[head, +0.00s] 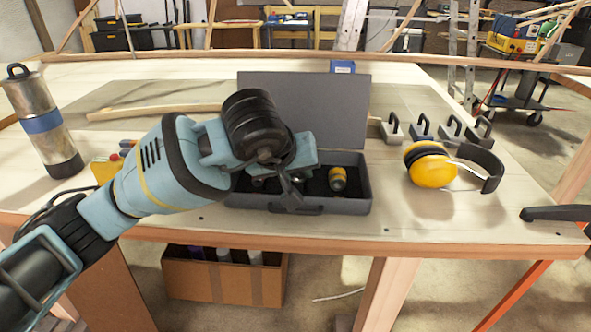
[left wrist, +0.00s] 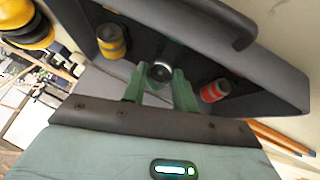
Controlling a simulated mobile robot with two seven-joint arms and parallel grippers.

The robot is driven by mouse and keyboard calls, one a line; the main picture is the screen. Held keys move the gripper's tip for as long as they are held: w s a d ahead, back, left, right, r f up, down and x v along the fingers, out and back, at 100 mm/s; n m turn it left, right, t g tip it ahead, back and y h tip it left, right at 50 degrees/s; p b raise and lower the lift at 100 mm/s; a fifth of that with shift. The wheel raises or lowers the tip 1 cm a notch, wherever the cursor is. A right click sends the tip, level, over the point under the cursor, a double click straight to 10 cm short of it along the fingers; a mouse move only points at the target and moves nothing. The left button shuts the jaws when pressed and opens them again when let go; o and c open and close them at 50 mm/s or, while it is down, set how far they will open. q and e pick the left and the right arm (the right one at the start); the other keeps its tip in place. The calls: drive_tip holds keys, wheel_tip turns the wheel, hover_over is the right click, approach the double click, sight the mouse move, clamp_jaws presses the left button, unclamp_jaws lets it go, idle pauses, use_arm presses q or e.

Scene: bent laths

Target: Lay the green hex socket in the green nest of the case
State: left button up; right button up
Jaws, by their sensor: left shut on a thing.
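The grey case (head: 318,207) lies open on the bench, its lid raised at the back. My left gripper (head: 289,196) is over the left part of the case and hides much of that side. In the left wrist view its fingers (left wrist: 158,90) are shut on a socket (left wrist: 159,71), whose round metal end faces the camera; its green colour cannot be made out. A yellow-banded socket (head: 338,178) sits in the case, and also shows in the left wrist view (left wrist: 111,42). A red-banded socket (left wrist: 214,91) lies on the gripper's other side. My right gripper is out of view.
Yellow ear defenders (head: 433,170) lie right of the case. A metal flask (head: 43,125) stands at the far left. A cardboard box (head: 222,280) is under the bench. The bench between case and ear defenders is clear.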

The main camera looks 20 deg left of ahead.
use_arm(q)
drive_tip(key=shift+f, duration=0.45)
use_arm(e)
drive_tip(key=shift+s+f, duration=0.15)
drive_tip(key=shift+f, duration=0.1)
use_arm(q)
drive_tip(key=o, duration=1.1)
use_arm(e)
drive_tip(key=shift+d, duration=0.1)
use_arm(q)
drive_tip(key=shift+o, duration=0.2)
drive_tip(key=shift+r+p, duration=1.65)
drive_tip(key=shift+r, duration=1.05)
drive_tip(key=shift+r+p, duration=0.6)
drive_tip(key=shift+r, duration=0.2)
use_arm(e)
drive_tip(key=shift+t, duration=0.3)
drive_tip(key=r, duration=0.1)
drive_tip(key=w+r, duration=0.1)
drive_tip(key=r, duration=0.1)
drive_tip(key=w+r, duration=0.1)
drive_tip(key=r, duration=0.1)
